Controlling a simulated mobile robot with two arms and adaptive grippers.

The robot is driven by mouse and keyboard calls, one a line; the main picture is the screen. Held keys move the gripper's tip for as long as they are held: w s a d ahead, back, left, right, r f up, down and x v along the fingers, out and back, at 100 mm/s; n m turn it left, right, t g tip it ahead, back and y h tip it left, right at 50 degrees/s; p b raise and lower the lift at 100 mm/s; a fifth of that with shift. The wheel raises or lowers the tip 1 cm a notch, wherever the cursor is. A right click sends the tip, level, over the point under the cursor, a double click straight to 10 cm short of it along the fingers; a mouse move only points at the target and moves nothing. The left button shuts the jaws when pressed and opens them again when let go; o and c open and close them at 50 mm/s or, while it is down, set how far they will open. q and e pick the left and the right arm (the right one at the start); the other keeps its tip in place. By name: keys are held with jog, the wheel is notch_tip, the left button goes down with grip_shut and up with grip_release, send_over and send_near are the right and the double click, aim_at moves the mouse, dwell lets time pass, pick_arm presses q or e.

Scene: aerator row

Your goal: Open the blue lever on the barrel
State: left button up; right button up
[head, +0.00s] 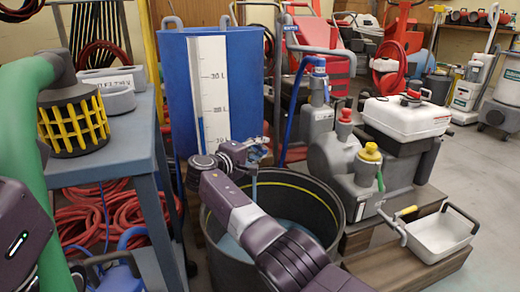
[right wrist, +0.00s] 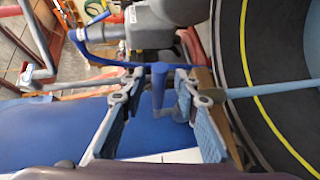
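The barrel is a blue upright tank (head: 178,95) with a white litre scale on its front; its blue wall (right wrist: 60,135) also fills the lower right wrist view. The blue lever (right wrist: 158,88) shows in the right wrist view as a short bar beside a grey-blue tap body (right wrist: 186,108). My right gripper (head: 257,150) is at the barrel's lower front in the head view. In the right wrist view its two fingers (right wrist: 158,78) stand open on either side of the lever, with a visible gap to each.
A black tub (head: 335,208) with a yellow line and bluish content stands below the tap. A pale blue strand (right wrist: 270,89) crosses it; I cannot tell if it is pipe or water. A grey table (head: 130,130) stands left, and grey containers (head: 335,155) crowd the right.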

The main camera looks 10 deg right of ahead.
jog(key=v, duration=0.7)
jog(key=shift+s+a, duration=0.15)
jog(key=shift+a, duration=0.05)
jog(key=shift+r, duration=0.15)
jog(key=shift+c, duration=0.3)
